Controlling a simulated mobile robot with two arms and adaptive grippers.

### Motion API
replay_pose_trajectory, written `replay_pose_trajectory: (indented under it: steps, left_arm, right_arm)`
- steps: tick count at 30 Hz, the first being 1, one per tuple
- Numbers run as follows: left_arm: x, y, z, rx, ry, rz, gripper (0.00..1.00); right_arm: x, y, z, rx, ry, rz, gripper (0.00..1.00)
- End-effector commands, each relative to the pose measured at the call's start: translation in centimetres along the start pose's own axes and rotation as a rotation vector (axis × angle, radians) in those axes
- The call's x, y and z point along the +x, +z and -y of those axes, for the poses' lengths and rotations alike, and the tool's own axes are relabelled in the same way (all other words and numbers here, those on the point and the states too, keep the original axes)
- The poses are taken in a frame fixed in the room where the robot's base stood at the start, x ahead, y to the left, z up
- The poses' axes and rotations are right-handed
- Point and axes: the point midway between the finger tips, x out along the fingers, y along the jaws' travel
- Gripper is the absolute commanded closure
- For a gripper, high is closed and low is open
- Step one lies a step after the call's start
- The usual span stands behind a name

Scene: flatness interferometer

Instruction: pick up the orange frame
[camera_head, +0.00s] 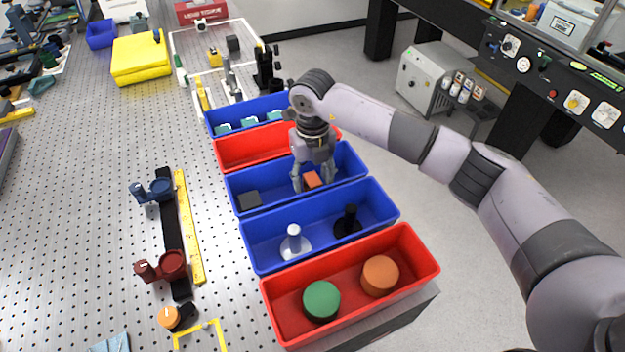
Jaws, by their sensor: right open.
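A small orange block-like piece (312,179), which I take to be the orange frame, is in the blue bin (234,190) in the middle of the row. Its details are too small to make out. My right gripper (313,183) reaches down into this bin with its fingers apart, one on each side of the orange piece. I cannot tell whether the fingers touch it. My left gripper is not in view.
A dark block (249,200) lies at the left of the same bin. The front blue bin (258,262) holds a white post (294,242) and a black post (349,219). The red bin (272,312) holds green and orange cylinders. Bin walls surround the gripper closely.

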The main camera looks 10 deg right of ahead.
Motion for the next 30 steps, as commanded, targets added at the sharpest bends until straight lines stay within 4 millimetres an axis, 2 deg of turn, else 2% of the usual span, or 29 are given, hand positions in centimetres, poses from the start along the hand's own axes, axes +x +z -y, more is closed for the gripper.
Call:
replay_pose_trajectory:
  steps: [3, 10, 30]
  left_arm:
    - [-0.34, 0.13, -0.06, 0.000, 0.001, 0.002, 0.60]
    - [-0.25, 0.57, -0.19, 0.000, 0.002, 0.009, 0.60]
    - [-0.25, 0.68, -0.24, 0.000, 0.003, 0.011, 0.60]
  right_arm:
    - [0.82, -0.03, -0.02, -0.001, -0.001, 0.000, 0.50]
    - [1.00, 0.00, -0.01, -0.002, -0.001, 0.001, 0.51]
    - [0.96, 0.00, 0.01, -0.001, -0.001, 0.000, 0.95]
